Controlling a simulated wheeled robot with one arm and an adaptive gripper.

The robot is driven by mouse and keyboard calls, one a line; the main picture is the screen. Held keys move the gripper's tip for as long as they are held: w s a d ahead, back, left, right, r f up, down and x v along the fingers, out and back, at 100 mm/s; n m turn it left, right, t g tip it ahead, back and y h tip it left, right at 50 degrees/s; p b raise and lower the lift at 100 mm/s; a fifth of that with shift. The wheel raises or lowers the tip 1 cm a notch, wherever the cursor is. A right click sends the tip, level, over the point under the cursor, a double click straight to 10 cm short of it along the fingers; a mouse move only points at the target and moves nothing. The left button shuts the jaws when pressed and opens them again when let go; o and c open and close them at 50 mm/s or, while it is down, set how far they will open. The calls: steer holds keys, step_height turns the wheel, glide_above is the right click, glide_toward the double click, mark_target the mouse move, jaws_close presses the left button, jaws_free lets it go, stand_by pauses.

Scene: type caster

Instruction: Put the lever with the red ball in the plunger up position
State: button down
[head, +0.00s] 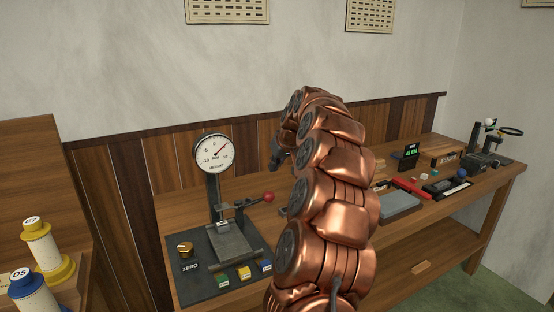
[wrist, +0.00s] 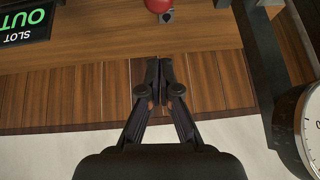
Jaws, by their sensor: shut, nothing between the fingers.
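The red ball (head: 268,197) is on the end of a thin dark lever, which runs nearly level to the right from the dial gauge stand (head: 213,185). The ball also shows at the top edge of the wrist view (wrist: 158,5), partly cut off. My gripper (head: 277,158) is above the ball and apart from it, partly hidden behind my copper arm. In the wrist view its dark fingers (wrist: 160,80) are together and empty, with a gap between the tips and the ball. The plunger's exact height is too small to tell.
The round gauge dial (head: 213,153) stands left of my gripper and shows at the wrist view's right edge (wrist: 311,130). A ZERO knob (head: 184,249) and coloured blocks (head: 244,272) sit on the base. A grey slab (head: 398,203) and small tools lie right. Wood panelling (head: 120,185) is behind.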

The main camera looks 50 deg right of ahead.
steer(key=p, duration=0.1)
glide_above(270, 192)
steer(key=f, duration=0.4)
steer(key=shift+w+d, duration=0.3)
steer(key=shift+f, duration=0.45)
steer(key=shift+s+a+f+p, duration=0.15)
steer(key=shift+f+p, duration=0.2)
steer(key=shift+f, duration=0.45)
steer(key=shift+s+a+f+p, duration=0.15)
steer(key=shift+f+p, duration=0.2)
steer(key=shift+f, duration=0.45)
steer(key=f+y+b, duration=0.1)
steer(key=b, duration=0.1)
steer(key=d+f+b, duration=0.1)
steer(key=b, duration=0.1)
steer(key=shift+s+d+f+m+t+y, duration=0.1)
steer(key=shift+f+m+t+y, duration=0.25)
steer(key=shift+m+t+y, duration=0.05)
steer(key=shift+s+d+f+b, duration=0.15)
steer(key=shift+f+b, duration=0.45)
steer(key=shift+b, duration=0.3)
steer(key=shift+r, duration=0.1)
